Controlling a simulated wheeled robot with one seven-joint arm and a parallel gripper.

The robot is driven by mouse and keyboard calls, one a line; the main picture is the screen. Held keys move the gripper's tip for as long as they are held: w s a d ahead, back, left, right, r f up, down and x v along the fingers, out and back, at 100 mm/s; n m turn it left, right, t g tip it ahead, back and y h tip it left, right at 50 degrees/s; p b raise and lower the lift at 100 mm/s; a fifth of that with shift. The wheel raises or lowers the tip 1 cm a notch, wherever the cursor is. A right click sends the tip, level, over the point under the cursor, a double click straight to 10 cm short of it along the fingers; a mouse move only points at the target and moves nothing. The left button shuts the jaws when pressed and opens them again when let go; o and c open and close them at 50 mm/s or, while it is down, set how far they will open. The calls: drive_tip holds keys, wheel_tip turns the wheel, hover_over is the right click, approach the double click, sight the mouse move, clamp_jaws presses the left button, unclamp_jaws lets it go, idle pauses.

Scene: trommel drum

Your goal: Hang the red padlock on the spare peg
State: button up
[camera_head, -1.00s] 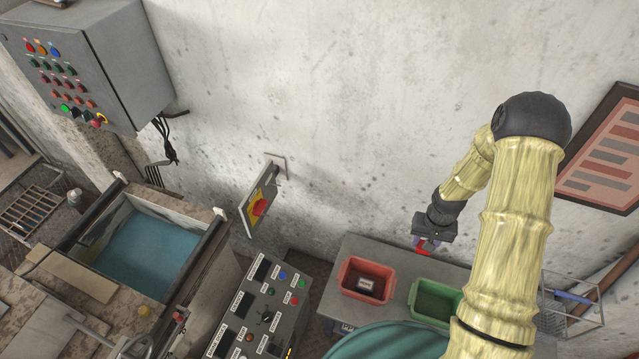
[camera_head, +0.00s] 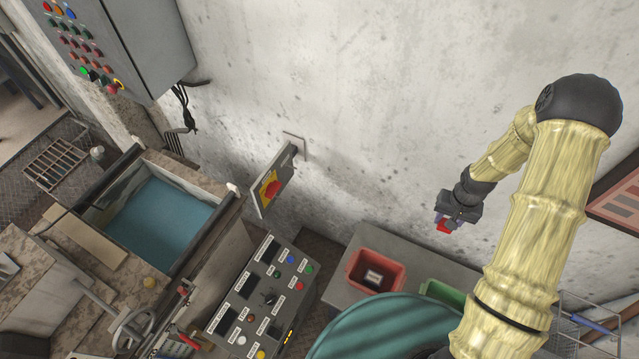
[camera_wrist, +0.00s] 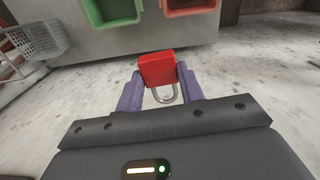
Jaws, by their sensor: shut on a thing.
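The red padlock (camera_head: 444,227) is held at the tip of my gripper (camera_head: 450,217), in the air in front of the wall and up and right of the red bin. In the wrist view the padlock (camera_wrist: 157,70) shows a red body, with its silver shackle pointing back toward the palm. The purple fingers of my gripper (camera_wrist: 160,86) are shut on it from both sides. I cannot make out a spare peg in either view.
A red bin (camera_head: 351,268) and a green bin (camera_head: 432,288) stand on a grey table (camera_head: 345,295) below. A teal drum (camera_head: 350,338) is in front. A yellow switch panel with a red handle (camera_head: 272,189) is on the wall to the left, above a button console (camera_head: 225,318).

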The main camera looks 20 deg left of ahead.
drive_tip(key=w+a+f+n+t+y+b, duration=0.2)
drive_tip(key=w+a+f+n+t+b, duration=0.15)
drive_tip(key=w+a+f+b, duration=0.5)
drive_tip(key=w+a+f+n+t+y+b, duration=0.2)
drive_tip(key=w+a+f+n+t+b, duration=0.25)
drive_tip(key=a+b, duration=0.6)
drive_tip(key=s+a+f+n+g+y+b, duration=0.1)
drive_tip(key=s+a+f+n+y+b, duration=0.1)
drive_tip(key=a+y+b, duration=0.4)
drive_tip(key=s+a+f+n+y+b, duration=0.1)
drive_tip(key=a+f+n+y+b, duration=0.3)
drive_tip(key=a+y+b, duration=0.3)
drive_tip(key=a+f+b, duration=0.1)
drive_tip(key=a+b, duration=0.4)
drive_tip(key=a, duration=0.5)
drive_tip(key=shift+s+a+g, duration=0.4)
drive_tip(key=shift+a+f, duration=0.15)
drive_tip(key=shift+a, duration=0.05)
drive_tip(key=shift+w+a+f+b, duration=0.2)
drive_tip(key=shift+a+b, duration=0.35)
drive_tip(key=shift+a, duration=0.95)
drive_tip(key=shift+w+a+f+b, duration=0.1)
drive_tip(key=shift+a+f+b, duration=0.35)
drive_tip(key=shift+a, duration=1.05)
drive_tip(key=shift+w+a+f+b, duration=0.15)
drive_tip(key=shift+a+b, duration=0.5)
drive_tip(key=shift+a, duration=0.85)
drive_tip(key=shift+r, duration=0.1)
